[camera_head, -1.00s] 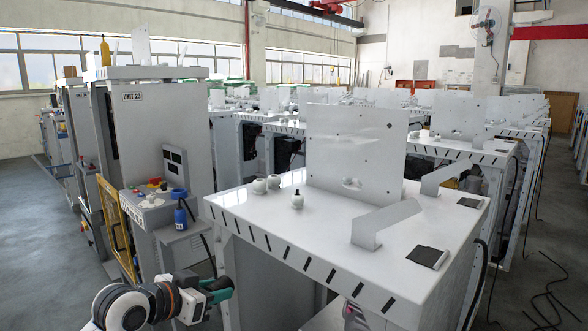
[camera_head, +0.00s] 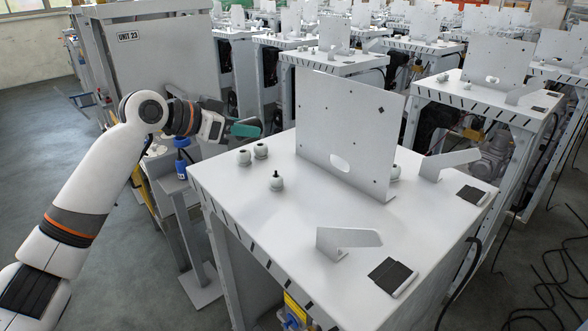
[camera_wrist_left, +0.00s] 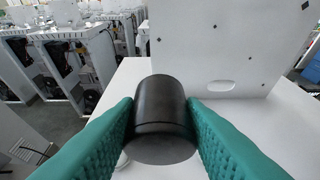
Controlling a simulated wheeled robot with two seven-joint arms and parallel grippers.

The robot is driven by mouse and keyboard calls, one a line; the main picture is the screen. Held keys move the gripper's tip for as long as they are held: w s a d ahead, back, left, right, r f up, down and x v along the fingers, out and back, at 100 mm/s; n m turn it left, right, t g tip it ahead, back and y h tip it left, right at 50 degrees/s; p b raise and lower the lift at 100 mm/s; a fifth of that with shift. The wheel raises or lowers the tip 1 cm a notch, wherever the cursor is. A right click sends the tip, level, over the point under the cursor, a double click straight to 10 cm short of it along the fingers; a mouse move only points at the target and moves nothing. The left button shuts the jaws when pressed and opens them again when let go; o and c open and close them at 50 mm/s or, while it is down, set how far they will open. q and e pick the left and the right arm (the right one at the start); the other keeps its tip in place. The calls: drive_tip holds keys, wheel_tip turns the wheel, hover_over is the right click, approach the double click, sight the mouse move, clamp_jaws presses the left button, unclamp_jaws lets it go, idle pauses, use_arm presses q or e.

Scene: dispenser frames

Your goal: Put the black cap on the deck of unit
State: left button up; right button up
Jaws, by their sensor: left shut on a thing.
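My left gripper (camera_head: 246,129) comes in from the left and hangs just beyond the left edge of the white deck (camera_head: 240,200), above its level. In the left wrist view, the green fingers of the left gripper (camera_wrist_left: 162,130) are shut on the black cap (camera_wrist_left: 160,112), a dark cylinder. The white deck also shows in the left wrist view (camera_wrist_left: 250,130), below and beyond the cap. In the head view the cap cannot be made out. My right gripper is not in view.
An upright white plate (camera_head: 345,120) stands on the deck. A bent bracket (camera_head: 346,240) and a black pad (camera_head: 390,275) sit at the right. The front left of the deck is clear.

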use_arm(q)
drive_tip(key=p, duration=0.2)
hover_over(242, 180)
drive_tip(key=f, duration=0.4)
drive_tip(key=shift+s+a+f, duration=0.25)
drive_tip(key=shift+a+f, duration=0.1)
drive_tip(key=f, duration=0.3)
drive_tip(key=f+p, duration=0.1)
drive_tip(key=shift+w+d+f, duration=0.2)
drive_tip(key=shift+d+f, duration=0.1)
drive_tip(key=shift+d, duration=0.05)
drive_tip(key=shift+a, duration=0.15)
drive_tip(key=shift+f, duration=0.1)
drive_tip(key=shift+f, duration=0.15)
drive_tip(key=o, duration=1)
